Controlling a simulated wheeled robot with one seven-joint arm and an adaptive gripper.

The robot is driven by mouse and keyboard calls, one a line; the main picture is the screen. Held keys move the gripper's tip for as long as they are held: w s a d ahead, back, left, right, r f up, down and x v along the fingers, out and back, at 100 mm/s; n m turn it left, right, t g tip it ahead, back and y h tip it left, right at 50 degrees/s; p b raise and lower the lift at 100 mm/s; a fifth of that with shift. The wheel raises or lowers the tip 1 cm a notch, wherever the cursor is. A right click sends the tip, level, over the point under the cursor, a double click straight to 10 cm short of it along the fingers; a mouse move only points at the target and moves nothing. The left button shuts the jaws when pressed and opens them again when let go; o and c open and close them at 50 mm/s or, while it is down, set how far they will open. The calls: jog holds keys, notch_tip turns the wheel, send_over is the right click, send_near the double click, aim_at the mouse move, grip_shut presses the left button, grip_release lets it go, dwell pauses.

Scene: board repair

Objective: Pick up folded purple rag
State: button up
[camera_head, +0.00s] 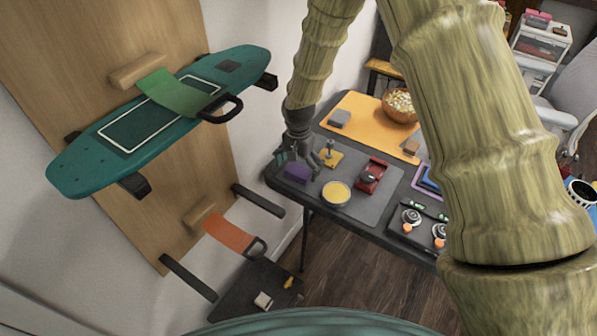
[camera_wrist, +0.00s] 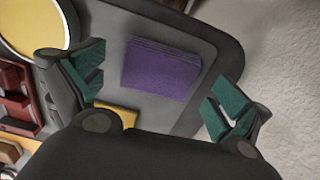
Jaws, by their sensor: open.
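The folded purple rag (camera_wrist: 160,68) lies flat on the grey mat near the rounded corner of the dark table. In the head view the rag (camera_head: 298,173) shows beside my gripper's fingers. My gripper (camera_head: 299,160) hangs over the table's left end. In the wrist view my gripper (camera_wrist: 155,98) is open, with its green-padded fingers spread to either side of the rag. Nothing is between the pads, and the rag lies a little ahead of them. The exact height of the fingers above the rag is hard to tell.
On the grey mat (camera_head: 374,209) near the rag stand a round tin with yellow contents (camera_head: 336,193), a yellow block with a metal part (camera_head: 331,157) and a red tool (camera_head: 371,176). A wooden bowl (camera_head: 399,105) stands farther back. A teal skateboard (camera_head: 160,120) hangs on the wall at left.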

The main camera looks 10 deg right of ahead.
jog(key=shift+f, duration=0.5)
jog(key=c, duration=0.9)
jog(key=shift+r, duration=0.1)
jog(key=shift+r+b, duration=0.35)
jog(key=shift+r, duration=0.6)
jog(key=shift+s+r, duration=0.3)
jog(key=shift+r, duration=0.4)
jog(key=s+b, duration=0.1)
jog(key=s, duration=0.4)
jog(key=s+r+b, duration=0.1)
jog(key=s, duration=0.4)
jog(key=s+d+b, duration=0.1)
jog(key=s, duration=0.4)
jog(key=shift+s+d+r, duration=0.1)
jog(key=shift+s+r, duration=0.1)
jog(key=shift+r, duration=0.05)
